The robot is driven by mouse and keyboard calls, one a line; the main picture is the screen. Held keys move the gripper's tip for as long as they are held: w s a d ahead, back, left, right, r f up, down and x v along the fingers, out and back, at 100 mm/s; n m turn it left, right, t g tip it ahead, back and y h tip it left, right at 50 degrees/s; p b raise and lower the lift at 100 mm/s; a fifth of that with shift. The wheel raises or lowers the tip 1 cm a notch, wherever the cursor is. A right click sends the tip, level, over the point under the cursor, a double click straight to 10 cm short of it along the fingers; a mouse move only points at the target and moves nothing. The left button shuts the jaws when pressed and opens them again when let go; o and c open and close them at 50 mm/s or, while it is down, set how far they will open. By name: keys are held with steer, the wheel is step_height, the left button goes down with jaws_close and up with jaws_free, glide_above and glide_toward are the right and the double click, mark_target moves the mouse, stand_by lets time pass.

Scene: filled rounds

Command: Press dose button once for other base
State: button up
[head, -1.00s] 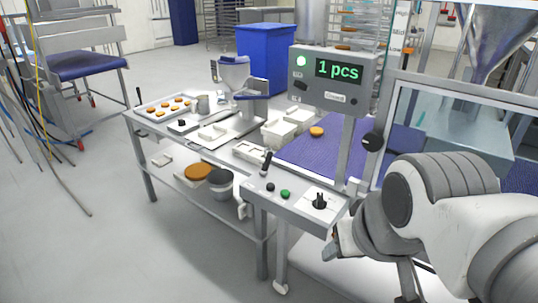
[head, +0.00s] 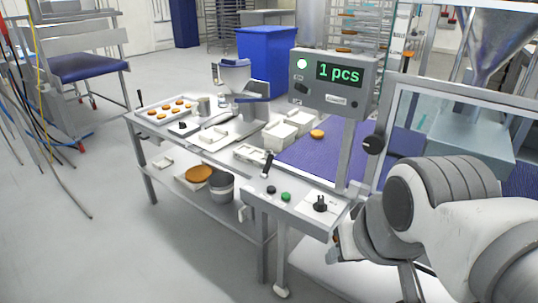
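A grey control panel (head: 300,205) at the near end of the bench carries a green button (head: 286,197), a black button (head: 271,189), a black knob (head: 320,204) and a black lever (head: 267,165). I cannot tell from labels which is the dose button. A display box (head: 334,80) above reads "1 pcs" in green and has a pale round lamp (head: 302,63). One orange-brown round (head: 317,134) lies on the purple belt (head: 315,157). My gripper (head: 335,250) is at the panel's lower right, apart from the buttons; its fingers are mostly hidden by my arm.
A tray (head: 146,120) with several rounds is on the bench's far left. White containers (head: 283,132) stand beside the belt. A framed clear guard (head: 400,95) rises right of the panel. A blue bin (head: 266,60) stands behind.

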jaws_close()
stand_by(1.4)
